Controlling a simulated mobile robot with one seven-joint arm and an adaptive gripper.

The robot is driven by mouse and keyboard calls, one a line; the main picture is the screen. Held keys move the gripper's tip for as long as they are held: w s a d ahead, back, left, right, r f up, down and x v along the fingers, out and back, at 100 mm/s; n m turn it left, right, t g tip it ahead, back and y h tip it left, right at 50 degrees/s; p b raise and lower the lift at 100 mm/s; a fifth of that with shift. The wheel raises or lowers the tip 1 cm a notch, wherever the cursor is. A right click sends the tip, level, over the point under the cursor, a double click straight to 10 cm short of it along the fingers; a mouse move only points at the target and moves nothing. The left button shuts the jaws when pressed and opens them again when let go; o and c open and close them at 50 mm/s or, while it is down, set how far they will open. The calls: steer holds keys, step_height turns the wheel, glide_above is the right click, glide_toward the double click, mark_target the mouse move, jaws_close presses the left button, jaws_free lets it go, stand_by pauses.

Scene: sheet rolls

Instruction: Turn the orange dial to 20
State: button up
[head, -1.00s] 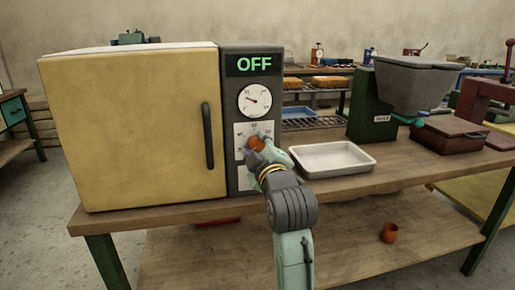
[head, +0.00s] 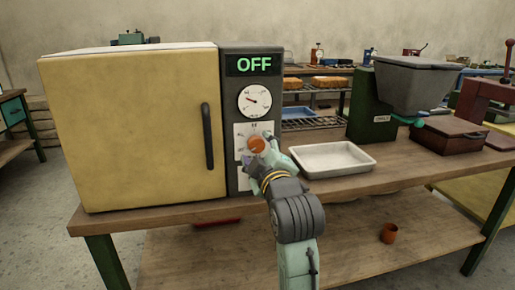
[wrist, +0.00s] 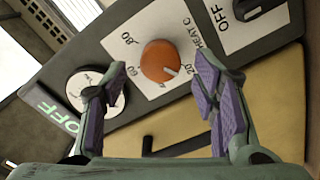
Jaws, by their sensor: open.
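The orange dial (head: 257,145) is on the white panel of the yellow oven's grey control column. In the wrist view the dial (wrist: 160,61) shows a white pointer mark aimed to the lower right, at or close to the printed 20. My gripper (wrist: 161,68) is open, with one purple-padded finger on each side of the dial and visible gaps between. In the head view my gripper (head: 262,152) is in front of the panel. The oven display (head: 253,64) reads OFF.
A round white gauge (head: 255,100) sits above the dial. A black switch (wrist: 262,5) beside an OFF label shows in the wrist view. The oven door handle (head: 207,136) is left of the panel. A white tray (head: 332,158) lies on the bench to the right.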

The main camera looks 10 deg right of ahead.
steer(key=s, duration=0.5)
steer(key=shift+s, duration=0.15)
